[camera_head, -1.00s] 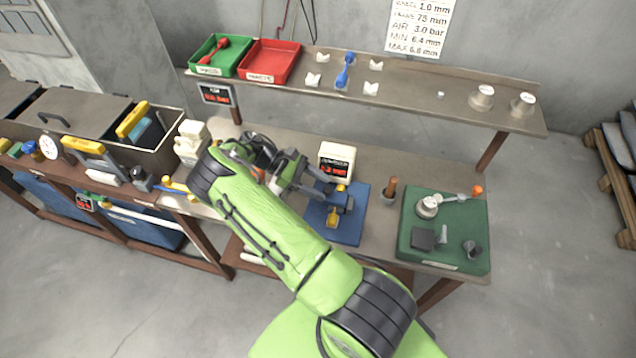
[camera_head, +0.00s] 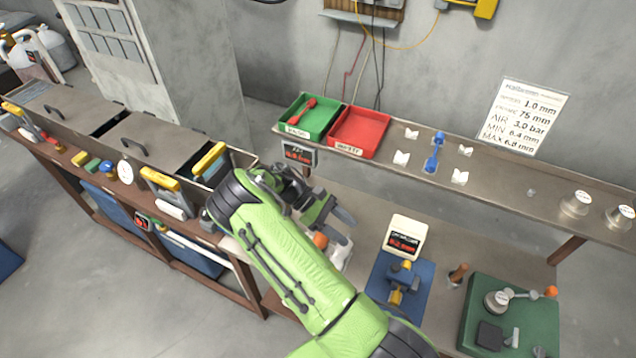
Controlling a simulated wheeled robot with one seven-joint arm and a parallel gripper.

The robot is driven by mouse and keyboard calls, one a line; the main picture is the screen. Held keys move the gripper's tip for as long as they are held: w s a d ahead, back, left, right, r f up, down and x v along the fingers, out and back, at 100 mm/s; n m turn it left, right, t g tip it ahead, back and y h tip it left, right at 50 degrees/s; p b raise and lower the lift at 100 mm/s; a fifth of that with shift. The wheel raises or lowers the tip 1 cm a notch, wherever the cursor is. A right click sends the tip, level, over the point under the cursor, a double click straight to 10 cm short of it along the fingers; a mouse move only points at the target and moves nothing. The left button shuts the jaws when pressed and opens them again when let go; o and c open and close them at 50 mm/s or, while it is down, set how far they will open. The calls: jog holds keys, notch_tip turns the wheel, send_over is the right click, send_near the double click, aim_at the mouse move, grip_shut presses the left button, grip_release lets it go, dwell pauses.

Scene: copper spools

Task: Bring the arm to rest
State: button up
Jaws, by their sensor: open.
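My arm is green with dark joint covers and reaches up from the bottom of the view. My gripper (camera_head: 345,228) is at its end, above the workbench, left of the white display box (camera_head: 405,237). Its dark fingers are apart, pointing right, and I see nothing between them. A white object with an orange top (camera_head: 320,240) is partly hidden just below the gripper. The shelf's front edge is behind and above the gripper.
A blue mat (camera_head: 418,302) and a green mat (camera_head: 545,325) lie on the bench. Lidded bins (camera_head: 150,145) stand left. The floor at lower left is clear.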

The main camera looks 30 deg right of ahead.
jog(key=shift+w, duration=0.1)
jog(key=s+a+r+m+t+y+b, duration=0.2)
jog(key=a+r+t+y+b, duration=0.15)
jog(key=r, duration=0.35)
jog(key=s+a+r+m+t+y+b, duration=0.2)
jog(key=a+r+m+t+y, duration=0.15)
jog(key=r, duration=0.35)
jog(key=s+a+r+m+t+b, duration=0.1)
jog(key=s+a+r+t, duration=0.1)
jog(key=s, duration=0.4)
jog(key=s+a+r+t+b, duration=0.2)
jog(key=s+a+t, duration=0.2)
jog(key=s+t, duration=0.2)
jog(key=shift+a+m, duration=0.35)
jog(key=shift+a, duration=0.05)
jog(key=shift+r, duration=0.1)
jog(key=shift+s+d, duration=0.1)
